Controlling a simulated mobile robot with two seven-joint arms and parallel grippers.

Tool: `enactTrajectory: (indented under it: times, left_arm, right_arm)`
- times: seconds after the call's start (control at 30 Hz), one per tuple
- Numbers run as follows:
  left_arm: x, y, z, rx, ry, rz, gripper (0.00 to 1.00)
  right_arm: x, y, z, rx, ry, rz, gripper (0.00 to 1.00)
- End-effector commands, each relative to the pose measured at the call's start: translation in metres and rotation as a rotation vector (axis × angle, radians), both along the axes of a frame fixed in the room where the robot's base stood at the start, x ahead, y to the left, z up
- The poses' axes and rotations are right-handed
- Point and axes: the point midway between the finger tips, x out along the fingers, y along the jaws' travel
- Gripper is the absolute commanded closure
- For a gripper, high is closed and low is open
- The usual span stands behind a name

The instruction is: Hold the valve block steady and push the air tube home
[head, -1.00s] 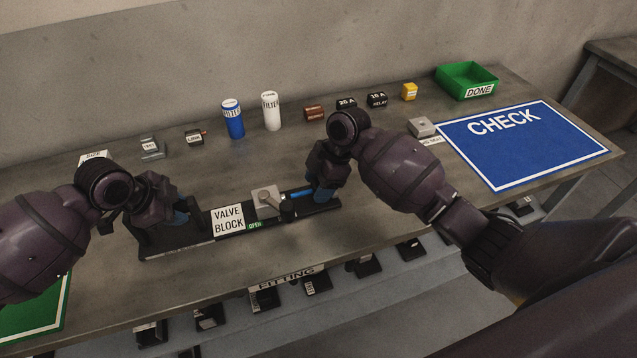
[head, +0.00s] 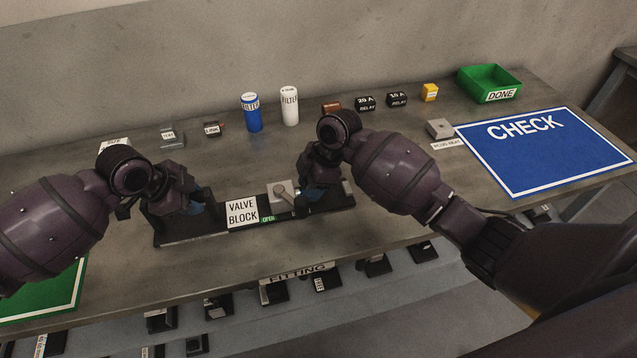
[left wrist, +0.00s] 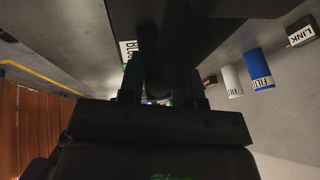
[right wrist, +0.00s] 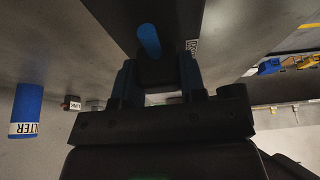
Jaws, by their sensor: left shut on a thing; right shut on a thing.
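The valve block (head: 242,213) carries a white label and sits on a black base on the bench. To its right is a grey fitting with a lever (head: 284,193), above a small green OPEN tag. My left gripper (head: 198,211) is shut on the dark left part of the valve block. My right gripper (head: 316,192) is shut on the air tube's dark holder, close to the right of the grey fitting. The blue air tube (right wrist: 149,40) sticks out beyond the right fingers in the right wrist view. In the head view my gripper hides it, so its seating cannot be seen.
Filters (head: 251,113), relays and small parts line the back of the bench. A green DONE bin (head: 489,83) and blue CHECK mat (head: 545,150) are at right. A green mat (head: 45,290) lies at front left. The front edge is close to the block.

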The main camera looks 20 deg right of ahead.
Motion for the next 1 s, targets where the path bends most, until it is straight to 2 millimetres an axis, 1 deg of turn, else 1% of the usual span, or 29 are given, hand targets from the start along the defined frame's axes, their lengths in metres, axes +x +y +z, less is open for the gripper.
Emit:
enactTrajectory:
  times: [0.03, 0.13, 0.17, 0.3, 0.57, 0.67, 0.77, 0.87, 1.0]
  left_arm:
    - [-0.005, -0.001, -0.008, 0.004, 0.015, -0.003, 1.00]
    - [-0.005, -0.001, -0.008, 0.003, 0.014, -0.004, 1.00]
    - [-0.005, -0.001, -0.008, 0.003, 0.014, -0.004, 1.00]
    - [-0.005, -0.001, -0.008, 0.003, 0.014, -0.004, 1.00]
    - [-0.005, -0.001, -0.008, 0.004, 0.015, -0.003, 1.00]
    - [-0.005, -0.001, -0.008, 0.005, 0.015, -0.003, 1.00]
    - [-0.005, 0.000, -0.008, 0.005, 0.015, -0.003, 1.00]
    - [-0.005, 0.000, -0.008, 0.005, 0.015, -0.003, 1.00]
    - [-0.005, 0.000, -0.008, 0.006, 0.015, -0.003, 1.00]
  right_arm:
    - [-0.001, 0.005, -0.001, 0.008, 0.001, 0.005, 1.00]
    - [-0.001, 0.005, -0.001, 0.010, 0.001, 0.006, 1.00]
    - [-0.001, 0.006, -0.001, 0.010, 0.001, 0.006, 0.57]
    - [-0.001, 0.004, -0.001, 0.009, 0.001, 0.005, 0.36]
    - [-0.001, 0.003, -0.001, 0.006, 0.001, 0.003, 0.36]
    - [-0.001, 0.001, 0.002, 0.005, 0.001, 0.004, 0.36]
    - [0.000, -0.003, 0.011, 0.004, -0.001, 0.003, 0.36]
    - [-0.001, -0.009, 0.026, 0.004, -0.002, 0.004, 0.36]
    - [-0.001, -0.020, 0.052, 0.004, -0.004, 0.004, 0.36]
